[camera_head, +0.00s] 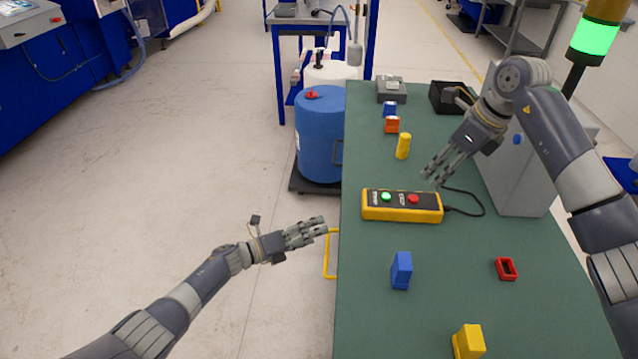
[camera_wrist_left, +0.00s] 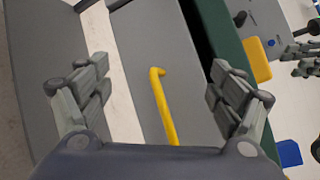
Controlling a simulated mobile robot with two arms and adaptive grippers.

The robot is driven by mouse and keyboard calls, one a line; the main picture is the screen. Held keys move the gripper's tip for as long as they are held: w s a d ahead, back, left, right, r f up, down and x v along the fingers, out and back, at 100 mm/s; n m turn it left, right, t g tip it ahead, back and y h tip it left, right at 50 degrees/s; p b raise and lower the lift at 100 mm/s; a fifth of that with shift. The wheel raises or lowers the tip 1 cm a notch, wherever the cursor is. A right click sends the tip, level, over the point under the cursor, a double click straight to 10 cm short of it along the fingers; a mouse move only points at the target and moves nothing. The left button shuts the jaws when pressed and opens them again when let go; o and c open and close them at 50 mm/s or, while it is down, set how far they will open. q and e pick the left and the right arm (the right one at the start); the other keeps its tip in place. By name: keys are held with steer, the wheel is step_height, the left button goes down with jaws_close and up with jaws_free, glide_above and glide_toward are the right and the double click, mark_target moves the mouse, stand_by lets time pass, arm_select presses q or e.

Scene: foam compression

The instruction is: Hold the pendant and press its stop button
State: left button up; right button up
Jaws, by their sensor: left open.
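The yellow pendant (camera_head: 401,214) lies flat on the green table in the head view. Its dark top carries a green button (camera_head: 386,197) and a red button (camera_head: 413,199). A black cable runs from its right end towards the grey box. My right gripper (camera_head: 432,180) is above and behind the pendant's right part, apart from it; whether its fingers are open is unclear. My left gripper (camera_head: 318,229) is off the table's left edge, left of the pendant. In the left wrist view my left gripper (camera_wrist_left: 160,85) is open and empty.
The green table (camera_head: 450,310) holds a blue block (camera_head: 401,271), a red hollow block (camera_head: 506,269), a yellow block (camera_head: 468,342) and a yellow cylinder (camera_head: 403,146). A grey box (camera_head: 517,160) stands at right. A yellow handle (camera_wrist_left: 163,105) juts from the table's left side near my left gripper.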

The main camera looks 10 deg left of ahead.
arm_select(q)
step_height(320, 180, up, 9)
steer(key=w+d+m+g+h, duration=0.2)
steer(key=m+g, duration=0.2)
steer(key=m, duration=0.5)
steer(key=m+g+y, duration=0.2)
steer(key=m+g, duration=0.3)
steer(key=m, duration=0.5)
glide_toward(359, 209)
step_height(359, 209, up, 3)
steer(key=x, duration=1)
steer(key=shift+r, duration=0.2)
steer(key=shift+c, duration=0.6)
steer(key=c, duration=1.3)
steer(key=shift+c, duration=1)
arm_select(e)
steer(key=shift+c, duration=0.8)
jaws_close()
